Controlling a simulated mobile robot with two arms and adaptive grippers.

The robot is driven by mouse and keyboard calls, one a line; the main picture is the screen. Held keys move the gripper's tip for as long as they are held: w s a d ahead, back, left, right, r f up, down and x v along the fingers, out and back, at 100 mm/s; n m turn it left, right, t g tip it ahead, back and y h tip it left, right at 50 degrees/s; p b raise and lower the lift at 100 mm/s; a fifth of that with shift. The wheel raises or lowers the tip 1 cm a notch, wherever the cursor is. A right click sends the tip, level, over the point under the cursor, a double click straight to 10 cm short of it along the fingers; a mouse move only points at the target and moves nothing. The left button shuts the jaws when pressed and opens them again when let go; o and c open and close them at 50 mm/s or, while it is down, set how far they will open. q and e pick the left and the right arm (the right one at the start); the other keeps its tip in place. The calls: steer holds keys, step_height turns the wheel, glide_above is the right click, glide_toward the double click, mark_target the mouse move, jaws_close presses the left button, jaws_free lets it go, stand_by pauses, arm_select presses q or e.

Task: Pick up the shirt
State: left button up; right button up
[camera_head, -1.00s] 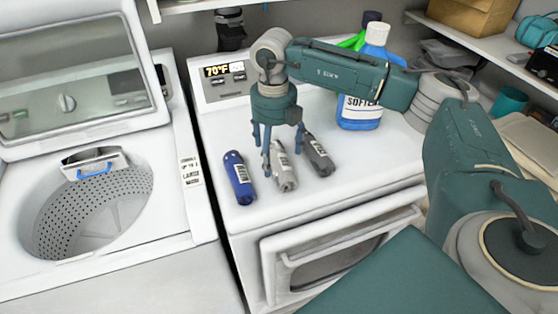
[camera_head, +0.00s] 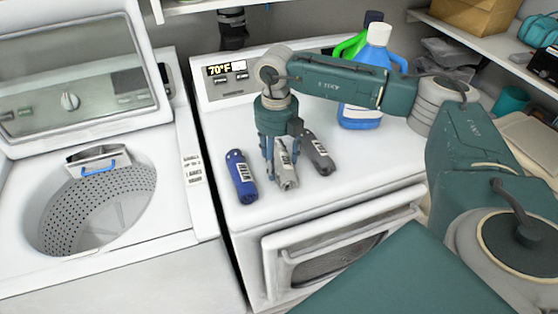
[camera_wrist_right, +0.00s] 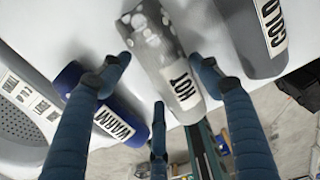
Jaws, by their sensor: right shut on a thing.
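Three rolled shirts lie side by side on the white dryer top (camera_head: 330,215). The middle one is a light grey spotted shirt (camera_head: 287,172) with a HOT label, also in the right wrist view (camera_wrist_right: 160,55). My right gripper (camera_head: 281,160) reaches down over it and is shut on it, with fingers along both sides. The blue shirt (camera_head: 241,177), labelled WARM, lies to its left. The dark grey shirt (camera_head: 318,153), labelled COLD, lies to its right. The gripper hides part of the middle shirt. My left gripper is not in view.
An open washing machine (camera_head: 187,205) stands at the left. Behind my right arm is a blue softener bottle (camera_head: 360,118) and a green bottle (camera_head: 348,48). A shelf (camera_head: 490,58) with boxes runs along the right. The dryer's front top is clear.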

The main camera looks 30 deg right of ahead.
steer(key=shift+w+r, duration=0.1)
steer(key=shift+r, duration=0.35)
step_height(320, 180, up, 12)
steer(key=b, duration=0.3)
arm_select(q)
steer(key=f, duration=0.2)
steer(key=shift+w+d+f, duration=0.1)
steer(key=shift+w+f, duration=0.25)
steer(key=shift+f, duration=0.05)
arm_select(e)
step_height(320, 180, up, 7)
glide_above(276, 159)
steer(key=shift+d+r, duration=0.1)
